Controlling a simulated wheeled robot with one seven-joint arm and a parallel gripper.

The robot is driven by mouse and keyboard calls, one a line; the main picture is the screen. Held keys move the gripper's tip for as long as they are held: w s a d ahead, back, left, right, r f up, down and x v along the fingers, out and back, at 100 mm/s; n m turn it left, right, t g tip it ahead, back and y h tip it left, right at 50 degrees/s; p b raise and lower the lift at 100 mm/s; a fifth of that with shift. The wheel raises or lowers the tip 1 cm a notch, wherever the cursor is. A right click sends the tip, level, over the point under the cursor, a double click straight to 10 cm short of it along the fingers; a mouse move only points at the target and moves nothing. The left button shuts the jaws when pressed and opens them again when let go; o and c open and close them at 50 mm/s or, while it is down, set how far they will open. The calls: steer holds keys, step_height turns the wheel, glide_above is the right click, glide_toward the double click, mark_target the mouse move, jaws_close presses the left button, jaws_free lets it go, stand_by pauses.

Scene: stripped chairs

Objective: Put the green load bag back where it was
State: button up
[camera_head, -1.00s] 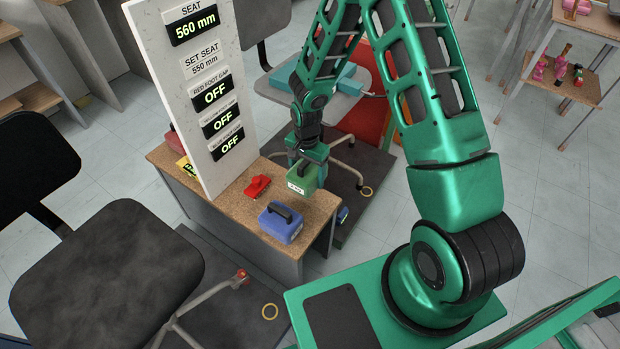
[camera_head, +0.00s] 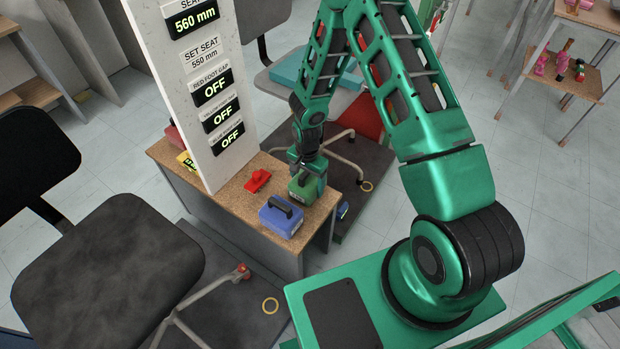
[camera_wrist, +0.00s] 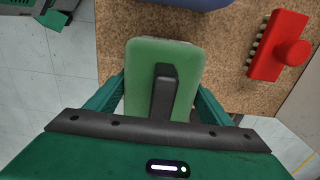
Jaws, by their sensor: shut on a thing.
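The green load bag (camera_head: 303,190) is at the right end of the small cork-topped table (camera_head: 238,197), behind the blue bag. My gripper (camera_head: 308,170) is above it with its fingers pointing down, shut on it. In the wrist view the green bag (camera_wrist: 164,80) lies between my two fingers (camera_wrist: 163,100), with its dark handle along the middle. The bag is at or very near the table top; I cannot tell whether its underside touches.
A blue bag (camera_head: 281,216) stands in front of the green bag. A red brush-like block (camera_head: 257,181) lies to its left. A white sign panel (camera_head: 186,90) rises from the table. A dark chair (camera_head: 110,265) stands at the left front.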

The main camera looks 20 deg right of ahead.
steer(key=o, duration=2.1)
